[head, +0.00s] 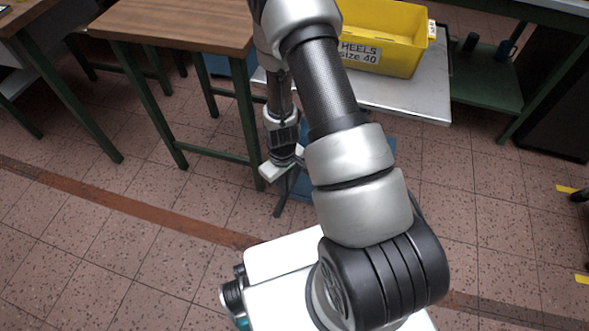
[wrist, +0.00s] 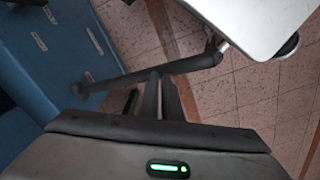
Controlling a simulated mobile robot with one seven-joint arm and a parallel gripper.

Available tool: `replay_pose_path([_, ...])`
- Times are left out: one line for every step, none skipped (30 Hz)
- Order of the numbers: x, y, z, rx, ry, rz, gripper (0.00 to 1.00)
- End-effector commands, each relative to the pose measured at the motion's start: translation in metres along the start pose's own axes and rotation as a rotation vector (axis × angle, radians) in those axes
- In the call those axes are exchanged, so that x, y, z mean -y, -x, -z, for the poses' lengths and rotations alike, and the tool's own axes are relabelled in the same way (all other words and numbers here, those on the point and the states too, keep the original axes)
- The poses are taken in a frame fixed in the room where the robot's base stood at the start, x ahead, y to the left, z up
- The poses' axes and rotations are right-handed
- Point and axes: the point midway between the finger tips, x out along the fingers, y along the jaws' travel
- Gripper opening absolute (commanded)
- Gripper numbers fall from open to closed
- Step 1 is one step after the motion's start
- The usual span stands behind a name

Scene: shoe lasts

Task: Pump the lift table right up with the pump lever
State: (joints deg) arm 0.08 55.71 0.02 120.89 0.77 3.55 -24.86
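The lift table has a grey metal top (head: 420,95) that stands beside the wooden bench, at about the bench's height or lower. Its blue base (wrist: 35,75) fills the left of the wrist view. The pump lever (wrist: 195,64) is a dark bar running from the blue base toward my white body; part of it shows in the head view (head: 281,200). My gripper (head: 283,172) is low beside the table. In the wrist view its two dark fingers (wrist: 160,76) are close together, with tips at the lever. Whether they touch it I cannot tell.
A yellow crate (head: 395,35) labelled "HEELS size 40" stands on the table top. A wooden bench (head: 180,25) with green legs is to the left. A green shelf (head: 485,80) stands at the right. The tiled floor in front is clear.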

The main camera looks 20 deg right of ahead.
Motion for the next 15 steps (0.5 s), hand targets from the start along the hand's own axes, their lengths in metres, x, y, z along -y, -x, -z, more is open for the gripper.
replay_pose_path([-0.003,-0.005,0.002,-0.006,-0.002,-0.006,0.00])
replay_pose_path([-0.003,-0.006,0.002,-0.007,-0.002,-0.006,0.00])
replay_pose_path([-0.003,-0.006,0.002,-0.006,-0.002,-0.006,0.00])
replay_pose_path([-0.003,-0.007,0.001,-0.006,-0.002,-0.005,0.00])
replay_pose_path([-0.002,-0.009,0.001,-0.005,-0.002,-0.005,0.00])
replay_pose_path([-0.001,-0.013,0.000,-0.004,-0.001,-0.004,0.00])
replay_pose_path([0.000,-0.016,-0.001,-0.003,-0.001,-0.004,0.00])
replay_pose_path([0.001,-0.019,-0.001,-0.003,0.000,-0.004,0.00])
replay_pose_path([0.003,-0.024,-0.003,-0.002,0.000,-0.003,0.00])
replay_pose_path([0.004,-0.028,-0.003,-0.001,0.001,-0.003,0.00])
replay_pose_path([0.005,-0.031,-0.004,-0.001,0.001,-0.003,0.00])
replay_pose_path([0.007,-0.036,-0.005,0.000,0.001,-0.002,0.00])
replay_pose_path([0.008,-0.040,-0.006,0.000,0.001,-0.002,0.00])
replay_pose_path([0.009,-0.043,-0.007,0.000,0.001,-0.002,0.00])
replay_pose_path([0.011,-0.048,-0.008,0.001,0.000,-0.002,0.00])
